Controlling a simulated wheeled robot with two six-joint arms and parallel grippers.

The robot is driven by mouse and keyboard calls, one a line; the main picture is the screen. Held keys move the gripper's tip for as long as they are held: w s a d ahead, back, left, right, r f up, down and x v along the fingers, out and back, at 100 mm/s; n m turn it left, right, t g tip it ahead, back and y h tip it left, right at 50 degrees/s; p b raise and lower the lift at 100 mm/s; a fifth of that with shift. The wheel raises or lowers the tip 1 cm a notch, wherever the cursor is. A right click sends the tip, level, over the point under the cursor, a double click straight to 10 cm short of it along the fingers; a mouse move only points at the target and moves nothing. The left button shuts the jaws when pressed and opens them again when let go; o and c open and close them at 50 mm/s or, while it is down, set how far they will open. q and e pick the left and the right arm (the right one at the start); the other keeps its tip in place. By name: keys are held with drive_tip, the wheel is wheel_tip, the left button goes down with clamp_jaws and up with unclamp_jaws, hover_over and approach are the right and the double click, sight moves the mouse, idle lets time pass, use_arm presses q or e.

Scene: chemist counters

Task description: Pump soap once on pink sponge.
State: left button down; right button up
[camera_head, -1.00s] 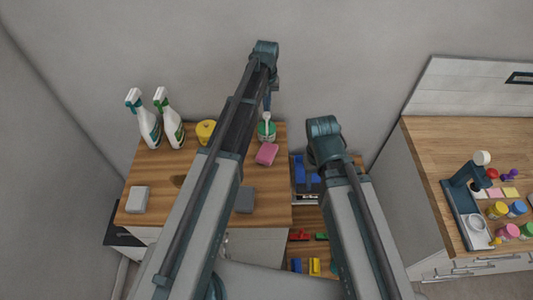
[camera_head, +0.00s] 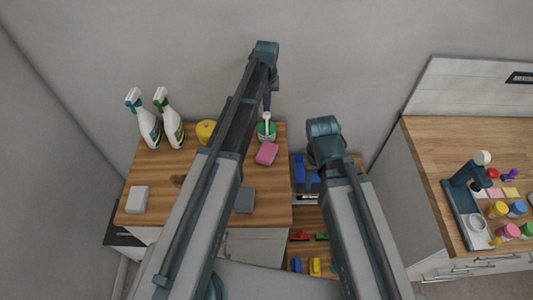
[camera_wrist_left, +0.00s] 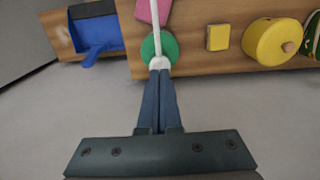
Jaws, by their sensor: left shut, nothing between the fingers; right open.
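The pink sponge (camera_head: 266,154) lies on the wooden counter, just in front of the green soap dispenser (camera_head: 268,135). In the left wrist view the sponge (camera_wrist_left: 146,12) is partly cut off by the top edge. The dispenser's white pump head (camera_wrist_left: 159,62) and green body (camera_wrist_left: 148,48) show at my left gripper's tips. My left gripper (camera_wrist_left: 159,72) is shut and empty, pointing down at the pump head; whether it touches cannot be told. In the head view this gripper (camera_head: 267,104) is above the dispenser. My right gripper (camera_head: 312,184) is open, right of the sponge, its fingers barely visible.
Two spray bottles (camera_head: 149,129) (camera_head: 173,128) and a yellow round container (camera_head: 205,131) stand left on the counter. Grey blocks (camera_head: 137,199) (camera_head: 244,200) lie nearer its front. The wall is close behind.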

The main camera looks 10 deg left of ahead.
use_arm(q)
drive_tip(key=shift+f+b, duration=1.35)
drive_tip(key=shift+f, duration=0.1)
drive_tip(key=shift+r, duration=0.1)
drive_tip(key=shift+r+p, duration=1.4)
drive_tip(key=shift+p, duration=0.1)
drive_tip(key=shift+r, duration=0.1)
wheel_tip(320, 180, up, 6)
drive_tip(key=p, duration=0.6)
